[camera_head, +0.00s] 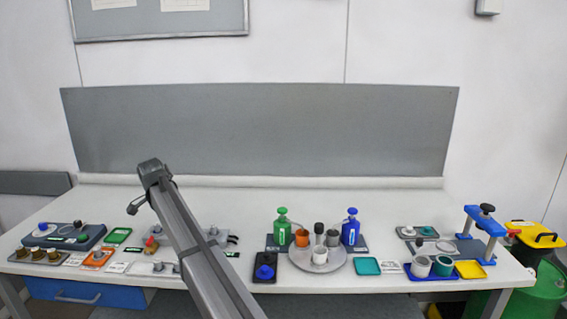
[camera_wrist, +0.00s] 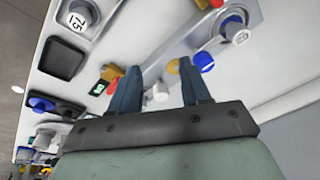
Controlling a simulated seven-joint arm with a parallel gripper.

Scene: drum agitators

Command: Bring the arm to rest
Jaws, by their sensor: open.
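My gripper (camera_wrist: 159,66) shows in the wrist view with its two dark blue-grey fingers apart and nothing held between them. A whitish knob (camera_wrist: 160,92) shows in the gap between the fingers; I cannot tell its distance. In the head view my arm (camera_head: 195,235) slants from the bottom middle up to the left, across the table (camera_head: 360,200). The fingers cannot be made out in the head view.
Green (camera_head: 281,228) and blue (camera_head: 350,229) bottles stand by a round grey tray (camera_head: 333,262) with cups. A blue clamp frame (camera_head: 484,222) stands at the right. Several small devices line the left front. The table's back strip is clear before a grey panel (camera_head: 260,130).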

